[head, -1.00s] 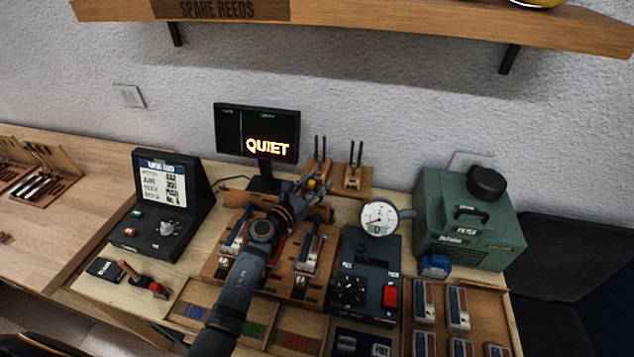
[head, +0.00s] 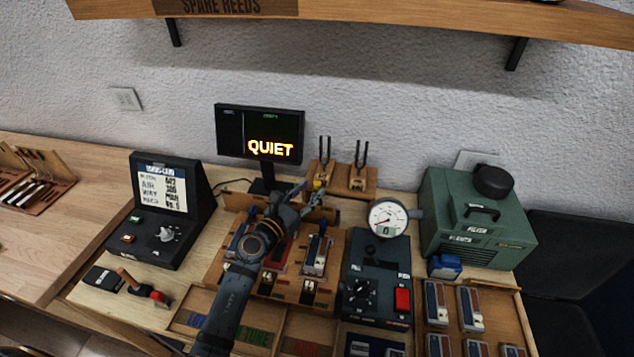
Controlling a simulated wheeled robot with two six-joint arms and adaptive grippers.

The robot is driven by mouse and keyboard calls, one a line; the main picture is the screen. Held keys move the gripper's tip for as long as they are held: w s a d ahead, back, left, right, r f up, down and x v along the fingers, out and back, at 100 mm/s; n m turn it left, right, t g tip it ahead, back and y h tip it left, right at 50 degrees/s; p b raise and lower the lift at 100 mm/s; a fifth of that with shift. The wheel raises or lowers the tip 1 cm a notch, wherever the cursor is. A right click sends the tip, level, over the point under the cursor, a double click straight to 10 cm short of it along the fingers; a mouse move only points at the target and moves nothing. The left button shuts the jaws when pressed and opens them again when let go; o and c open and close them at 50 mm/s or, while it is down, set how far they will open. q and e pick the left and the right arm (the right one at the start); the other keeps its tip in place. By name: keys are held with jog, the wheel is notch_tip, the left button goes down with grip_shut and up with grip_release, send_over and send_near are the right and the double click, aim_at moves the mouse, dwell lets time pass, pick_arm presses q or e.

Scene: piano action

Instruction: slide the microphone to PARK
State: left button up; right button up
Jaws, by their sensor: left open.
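My left gripper (head: 304,190) reaches over the wooden reed rack (head: 330,243) towards a low wooden rail (head: 322,213) at its back. The gripper is open. A small yellow piece (head: 319,184) shows just beyond its fingertips; it may be part of the microphone, but I cannot tell. I cannot tell whether the fingers touch it. The microphone and a PARK mark are not clearly readable here; my arm and gripper hide part of the rail. My right gripper is not in view.
Two tuning forks (head: 357,166) stand upright on wooden blocks behind the gripper. A monitor (head: 259,132) reads QUIET. A round gauge (head: 387,218) stands above a dark control box (head: 375,275). A green machine (head: 475,220) is at right, a black console (head: 165,210) at left.

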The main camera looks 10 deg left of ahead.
aim_at(315, 186)
pick_arm(q)
jog(key=x, duration=0.4)
jog(key=shift+w+d+f, duration=0.1)
jog(key=c, duration=0.5)
grip_shut()
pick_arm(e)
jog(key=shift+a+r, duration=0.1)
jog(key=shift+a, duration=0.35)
